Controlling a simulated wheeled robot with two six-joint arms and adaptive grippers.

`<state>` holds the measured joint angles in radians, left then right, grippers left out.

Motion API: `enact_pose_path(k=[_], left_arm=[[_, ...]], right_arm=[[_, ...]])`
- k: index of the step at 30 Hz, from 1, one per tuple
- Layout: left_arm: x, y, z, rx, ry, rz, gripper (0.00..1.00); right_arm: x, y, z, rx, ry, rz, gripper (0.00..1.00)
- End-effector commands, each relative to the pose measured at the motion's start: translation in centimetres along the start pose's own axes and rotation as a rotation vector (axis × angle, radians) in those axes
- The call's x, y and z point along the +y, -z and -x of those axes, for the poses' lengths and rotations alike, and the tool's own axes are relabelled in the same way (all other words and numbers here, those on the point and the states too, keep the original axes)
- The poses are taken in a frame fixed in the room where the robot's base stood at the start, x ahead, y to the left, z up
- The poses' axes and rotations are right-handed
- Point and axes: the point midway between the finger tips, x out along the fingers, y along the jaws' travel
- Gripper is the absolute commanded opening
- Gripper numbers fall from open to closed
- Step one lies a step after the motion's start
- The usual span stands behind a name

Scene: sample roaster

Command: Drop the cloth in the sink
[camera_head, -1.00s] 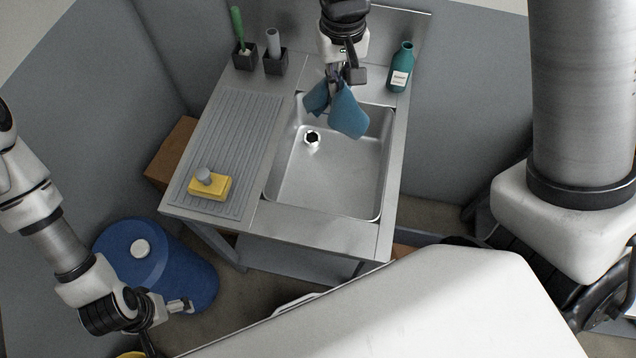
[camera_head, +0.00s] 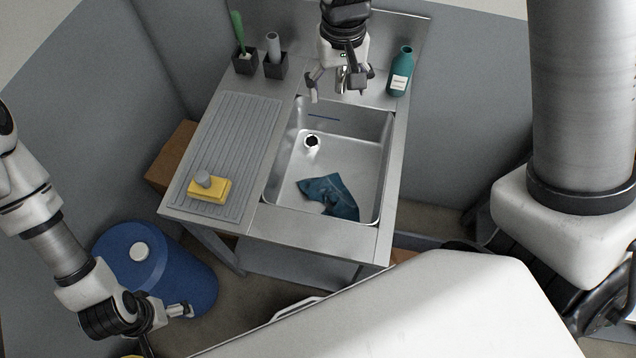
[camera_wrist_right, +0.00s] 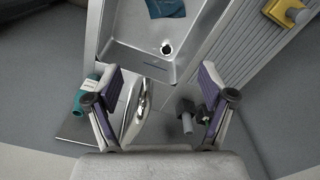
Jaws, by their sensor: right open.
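The blue cloth (camera_head: 332,194) lies crumpled on the floor of the steel sink (camera_head: 290,172), near its front edge. It also shows in the right wrist view (camera_wrist_right: 166,8) at the top edge, partly cut off. My right gripper (camera_head: 334,92) is open and empty above the back edge of the sink, apart from the cloth. In the right wrist view its two fingers (camera_wrist_right: 160,82) are spread wide with nothing between them. My left gripper (camera_head: 168,322) is low at the left, beside the blue barrel and far from the sink. Whether its jaws are open is unclear.
Two dark holders with a green brush (camera_head: 238,32) and a grey-handled tool (camera_head: 273,48) stand behind. A teal bottle (camera_head: 401,70) stands back right. A blue barrel (camera_head: 165,262) is on the floor.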

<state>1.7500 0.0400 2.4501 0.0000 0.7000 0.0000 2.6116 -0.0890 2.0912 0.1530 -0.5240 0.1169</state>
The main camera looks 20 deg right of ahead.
Motion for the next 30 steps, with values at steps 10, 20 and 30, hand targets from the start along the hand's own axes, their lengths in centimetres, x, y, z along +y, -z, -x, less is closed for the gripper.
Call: enact_pose_path(k=[10, 20, 30], left_arm=[[0.0, 0.0, 0.1, 0.000, 0.000, 0.000, 0.99], [0.0, 0.0, 3.8, 0.000, 0.000, 0.000, 0.99], [0.0, 0.0, 5.5, 0.000, 0.000, 0.000, 0.99]], right_arm=[[0.0, 0.0, 0.1, 0.000, 0.000, 0.000, 1.00], [0.0, 0.0, 3.8, 0.000, 0.000, 0.000, 1.00], [0.0, 0.0, 5.5, 0.000, 0.000, 0.000, 1.00]])
